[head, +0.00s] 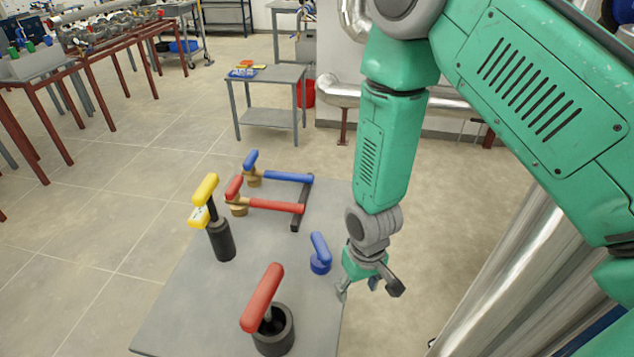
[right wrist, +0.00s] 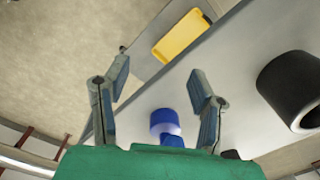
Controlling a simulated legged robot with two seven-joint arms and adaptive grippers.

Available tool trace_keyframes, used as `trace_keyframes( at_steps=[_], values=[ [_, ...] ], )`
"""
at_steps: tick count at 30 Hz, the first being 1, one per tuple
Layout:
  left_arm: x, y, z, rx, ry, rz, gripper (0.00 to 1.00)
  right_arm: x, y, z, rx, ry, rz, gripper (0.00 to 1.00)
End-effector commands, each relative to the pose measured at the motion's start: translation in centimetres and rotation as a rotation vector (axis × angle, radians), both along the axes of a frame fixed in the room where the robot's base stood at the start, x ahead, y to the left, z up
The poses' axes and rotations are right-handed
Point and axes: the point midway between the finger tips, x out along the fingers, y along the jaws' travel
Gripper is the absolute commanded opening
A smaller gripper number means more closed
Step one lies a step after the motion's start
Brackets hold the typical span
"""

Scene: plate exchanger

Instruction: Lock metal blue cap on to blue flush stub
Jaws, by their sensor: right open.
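The blue cap (head: 320,263) with its blue bar handle (head: 320,245) stands on the right part of the grey table. In the right wrist view the blue cap (right wrist: 163,122) shows low between the fingers, partly hidden by my gripper's green body. The blue flush stub (head: 288,177) is a blue pipe at the table's far end, beside a brass valve with a blue handle (head: 250,160). My right gripper (head: 368,287) is open and empty, just right of the cap at the table's right edge; its fingers (right wrist: 158,76) are spread. My left gripper is not in view.
A red pipe (head: 275,206) with a red-handled valve lies in front of the blue one; both reach a dark bar (head: 302,207). A yellow-handled black cylinder (head: 221,241) and a red-handled black cylinder (head: 276,333) stand on the table (head: 190,310). Large metal pipes run at right.

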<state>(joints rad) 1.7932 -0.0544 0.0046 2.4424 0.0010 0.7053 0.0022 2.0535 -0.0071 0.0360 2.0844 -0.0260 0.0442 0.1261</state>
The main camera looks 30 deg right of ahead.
Motion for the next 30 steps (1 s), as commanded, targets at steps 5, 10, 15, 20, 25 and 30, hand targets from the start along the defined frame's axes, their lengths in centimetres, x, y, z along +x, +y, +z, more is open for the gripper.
trace_keyframes(
  at_steps=[5,10,15,20,25,30],
  values=[
    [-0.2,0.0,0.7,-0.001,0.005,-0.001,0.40,7.2,1.5,6.6,-0.010,-0.006,-0.018,0.52],
    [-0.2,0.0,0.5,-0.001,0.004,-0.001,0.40,11.0,2.3,11.0,-0.024,0.001,-0.031,0.52],
    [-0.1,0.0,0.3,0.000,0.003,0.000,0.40,12.3,2.5,12.8,-0.030,0.009,-0.038,0.52],
    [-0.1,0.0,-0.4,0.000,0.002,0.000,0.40,12.3,2.5,12.0,-0.030,0.011,-0.038,0.52],
    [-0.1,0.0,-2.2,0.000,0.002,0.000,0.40,12.2,2.4,10.1,-0.029,0.011,-0.038,0.52],
    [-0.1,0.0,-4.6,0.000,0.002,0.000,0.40,12.2,2.5,7.6,-0.030,0.011,-0.038,0.52]
  ],
)
